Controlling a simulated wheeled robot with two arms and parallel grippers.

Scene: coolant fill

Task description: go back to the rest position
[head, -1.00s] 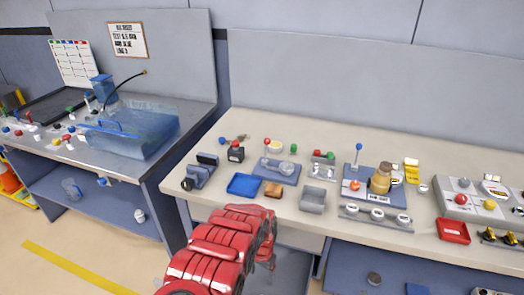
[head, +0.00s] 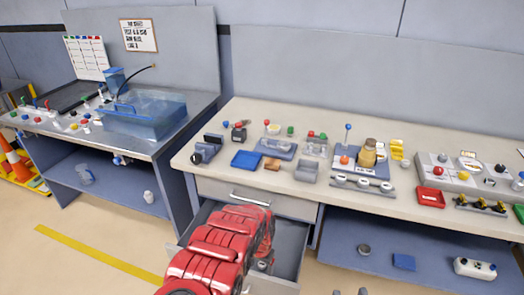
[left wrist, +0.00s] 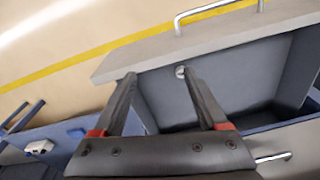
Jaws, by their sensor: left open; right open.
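My left gripper (left wrist: 158,76) is open and empty in the left wrist view, its two dark fingers apart over the open drawer's front edge. A small round pale thing shows by the right fingertip; I cannot tell what it is. In the head view my red left arm covers most of this gripper. The tips of my right gripper (head: 349,292) just show at the bottom edge of the head view, apart. The open drawer (head: 290,240) sticks out under the right bench, with my left arm over it. The drawer also shows in the left wrist view (left wrist: 225,85).
The left bench holds a clear blue tank (head: 145,115). An orange cone (head: 17,163) stands far left. Floor in front is clear.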

